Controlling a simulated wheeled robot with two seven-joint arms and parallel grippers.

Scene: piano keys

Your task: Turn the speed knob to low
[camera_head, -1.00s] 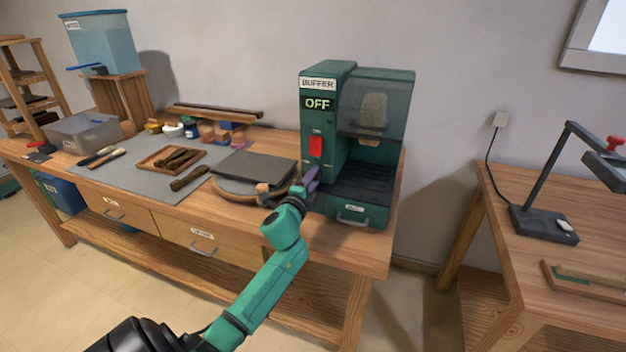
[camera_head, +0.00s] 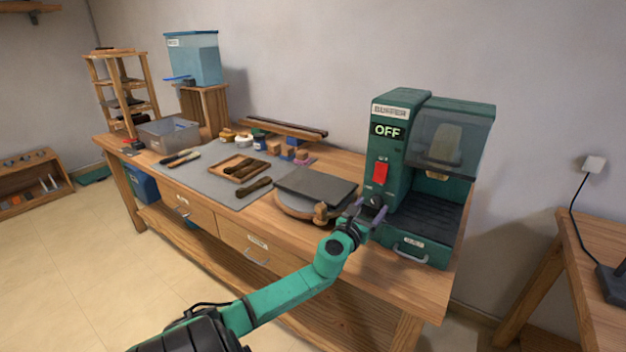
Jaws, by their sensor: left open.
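The green buffer machine (camera_head: 398,105) stands at the right end of the workbench, with its display reading OFF. A red switch (camera_head: 380,171) is on its front. A dark round knob (camera_head: 376,201) shows low on the front, below the switch, and is partly hidden by my gripper. I cannot read its setting. My left gripper (camera_head: 368,212) has purple fingers and is open, right at the machine's lower front beside the knob. I cannot tell whether it touches the knob. My right gripper is not in view.
A dark slab on a round wooden stand (camera_head: 316,186) sits left of the machine. Another table (camera_head: 590,240) is at the right, with floor between.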

